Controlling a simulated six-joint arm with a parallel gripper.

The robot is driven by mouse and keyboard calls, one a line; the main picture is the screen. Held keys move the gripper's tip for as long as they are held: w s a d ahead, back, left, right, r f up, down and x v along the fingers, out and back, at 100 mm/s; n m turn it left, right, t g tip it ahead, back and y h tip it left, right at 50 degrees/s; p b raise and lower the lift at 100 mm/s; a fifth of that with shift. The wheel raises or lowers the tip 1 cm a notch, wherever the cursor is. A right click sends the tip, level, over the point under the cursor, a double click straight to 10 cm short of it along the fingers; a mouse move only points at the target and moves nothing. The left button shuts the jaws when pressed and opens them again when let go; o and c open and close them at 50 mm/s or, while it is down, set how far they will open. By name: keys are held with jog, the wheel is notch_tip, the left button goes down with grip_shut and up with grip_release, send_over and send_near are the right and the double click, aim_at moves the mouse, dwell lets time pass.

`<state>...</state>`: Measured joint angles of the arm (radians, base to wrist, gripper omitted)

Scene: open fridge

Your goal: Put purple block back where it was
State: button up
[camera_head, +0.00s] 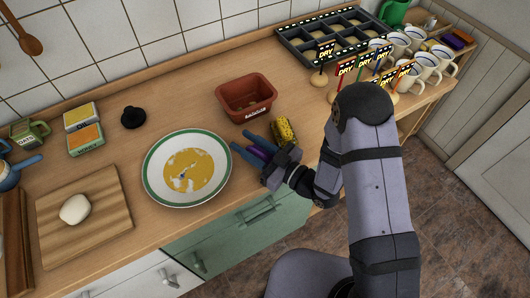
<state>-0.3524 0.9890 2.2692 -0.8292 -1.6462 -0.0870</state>
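My gripper (241,142) is low over the front part of the wooden counter, just right of the white plate. A small purple block (258,153) shows between its two blue-grey fingers, and the gripper appears shut on it. The fingers and wrist hide part of the block. I cannot tell whether the block touches the counter.
The green-rimmed plate (150,178), brown tub (246,94) and yellow sponge-like item (284,130) surround my gripper. A dough board (103,232) lies left. Dry-labelled signs (346,66), mugs (432,63) and a dark divided tray (296,44) fill the right. The counter's front edge is close.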

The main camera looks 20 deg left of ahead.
aim_at(268, 157)
jog(key=b+v, duration=0.3)
jog(key=v, duration=0.7)
jog(key=shift+d+f, duration=0.1)
jog(key=shift+d, duration=0.25)
jog(key=shift+s+d+b, duration=0.3)
jog(key=shift+s+d, duration=0.1)
jog(key=shift+d, duration=0.15)
